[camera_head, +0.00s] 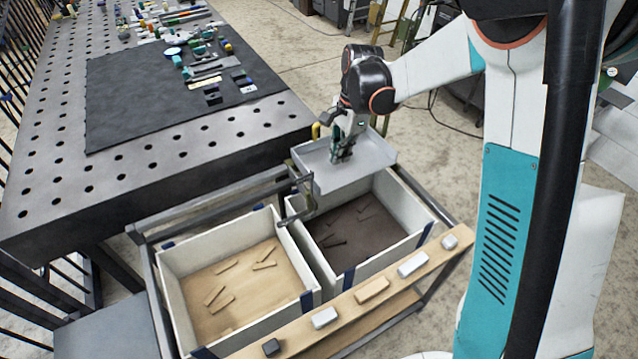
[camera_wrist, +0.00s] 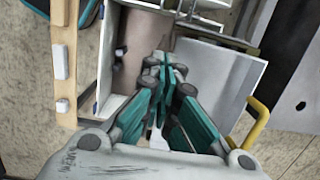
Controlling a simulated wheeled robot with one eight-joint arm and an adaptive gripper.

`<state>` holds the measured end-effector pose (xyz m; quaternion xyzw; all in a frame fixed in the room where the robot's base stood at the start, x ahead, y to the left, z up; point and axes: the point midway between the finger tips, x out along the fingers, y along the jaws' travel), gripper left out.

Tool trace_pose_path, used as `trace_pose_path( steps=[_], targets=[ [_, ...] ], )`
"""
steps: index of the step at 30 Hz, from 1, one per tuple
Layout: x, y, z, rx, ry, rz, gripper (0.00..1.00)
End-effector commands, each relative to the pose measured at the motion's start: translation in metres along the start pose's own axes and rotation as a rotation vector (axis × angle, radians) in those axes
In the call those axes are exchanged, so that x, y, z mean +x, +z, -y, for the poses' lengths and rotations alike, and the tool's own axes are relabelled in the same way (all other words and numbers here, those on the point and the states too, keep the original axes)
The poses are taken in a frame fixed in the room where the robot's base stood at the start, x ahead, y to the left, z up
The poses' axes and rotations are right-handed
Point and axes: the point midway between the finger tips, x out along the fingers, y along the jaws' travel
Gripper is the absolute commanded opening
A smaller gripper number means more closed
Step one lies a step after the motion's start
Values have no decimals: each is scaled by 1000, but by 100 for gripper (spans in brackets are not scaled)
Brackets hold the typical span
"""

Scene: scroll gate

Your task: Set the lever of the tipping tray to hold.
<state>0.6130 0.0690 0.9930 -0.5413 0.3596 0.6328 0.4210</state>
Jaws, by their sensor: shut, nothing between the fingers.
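The tipping tray (camera_head: 372,158) is a shallow light-grey pan above the right-hand bin. It also shows in the wrist view (camera_wrist: 222,75), to the right of the fingers. My gripper (camera_head: 342,156) is shut and empty, pointing down over the tray; in the wrist view its fingertips (camera_wrist: 163,62) are together. I cannot tell whether they touch the tray. A yellow bent handle (camera_head: 316,131) stands at the tray's back left corner and shows in the wrist view (camera_wrist: 250,122). A grey bent bar (camera_head: 298,214) runs along the tray's left side. Which one is the lever, and its setting, I cannot tell.
The left bin (camera_head: 175,280) holds several wooden strips; the right bin (camera_head: 415,205) has a dark floor with dark strips. A wooden rail (camera_head: 345,309) with several small blocks runs along the front. A perforated table (camera_head: 60,185) with a black mat and tools stands at the left.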

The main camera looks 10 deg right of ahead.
Motion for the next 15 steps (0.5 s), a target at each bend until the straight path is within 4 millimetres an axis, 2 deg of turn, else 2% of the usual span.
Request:
trace_pose_path(
  steps=[11,15],
  targets=[
    [2,0,0,2,1,1,0],
    [12,0,0,1,1,1,0]
  ],
)
